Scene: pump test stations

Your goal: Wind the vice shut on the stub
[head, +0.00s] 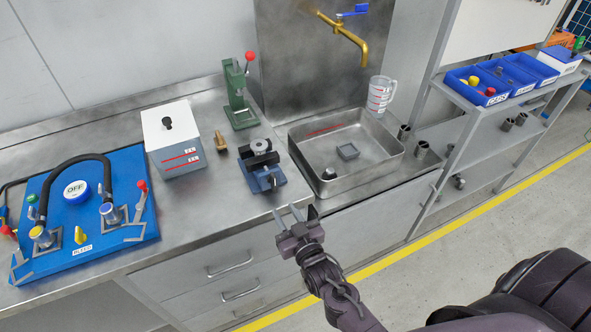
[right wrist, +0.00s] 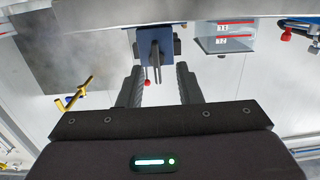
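The vice (head: 262,168), with a blue body and dark jaws, stands near the bench's front edge, left of the metal basin. A dark round piece with a pale top (head: 260,146) shows at its jaws; I cannot tell for sure whether this is the stub or how tightly it is held. My right gripper (head: 289,211) is in front of the bench edge, apart from the vice, open and empty. In the right wrist view its two fingers stand apart, with the blue vice (right wrist: 155,45) beyond them. My left gripper is not in view.
A metal basin (head: 305,130) lies right of the vice under a brass tap (head: 343,36). A green press (head: 239,97), brass fitting (head: 220,141), white-topped box (head: 173,135) and blue pump panel (head: 112,232) stand on the bench. Shelves with blue bins (head: 480,96) are at right.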

